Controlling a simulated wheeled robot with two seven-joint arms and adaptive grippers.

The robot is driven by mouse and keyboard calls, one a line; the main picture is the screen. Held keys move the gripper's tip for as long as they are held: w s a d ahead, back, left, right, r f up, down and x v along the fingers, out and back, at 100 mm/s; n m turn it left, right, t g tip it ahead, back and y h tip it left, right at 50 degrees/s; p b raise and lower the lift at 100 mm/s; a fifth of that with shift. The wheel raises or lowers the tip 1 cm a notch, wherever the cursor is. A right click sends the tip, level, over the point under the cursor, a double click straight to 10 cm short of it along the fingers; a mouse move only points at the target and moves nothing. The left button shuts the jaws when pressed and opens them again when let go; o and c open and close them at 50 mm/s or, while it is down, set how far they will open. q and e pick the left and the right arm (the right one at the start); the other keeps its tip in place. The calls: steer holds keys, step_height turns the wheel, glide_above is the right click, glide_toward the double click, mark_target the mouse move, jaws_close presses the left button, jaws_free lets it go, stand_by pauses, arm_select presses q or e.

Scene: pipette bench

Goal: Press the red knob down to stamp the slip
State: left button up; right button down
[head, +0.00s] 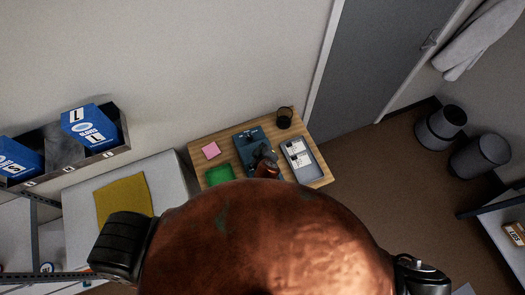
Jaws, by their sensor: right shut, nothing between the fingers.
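A small wooden table (238,128) stands against the wall. A dark blue stamp device (246,143) sits in its middle. My right gripper (264,160) is shut and empty, a dark shape over the near part of the device. I cannot tell whether it touches the device. The red knob cannot be made out; the gripper may cover it. No slip can be made out at the device. A grey tray (315,171) with white papers (297,148) lies to the right of the gripper. My left gripper is not in view.
A pink pad (211,150), a green tray (218,175) and a dark cup (284,117) stand on the table around the device. A white counter with a yellow cloth (123,198) is at left. My own body hides the table's near side.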

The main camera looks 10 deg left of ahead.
steer(key=shift+r, duration=0.1)
step_height(320, 180, up, 6)
steer(key=p, duration=0.5)
stand_by(0.4)
stand_by(0.6)
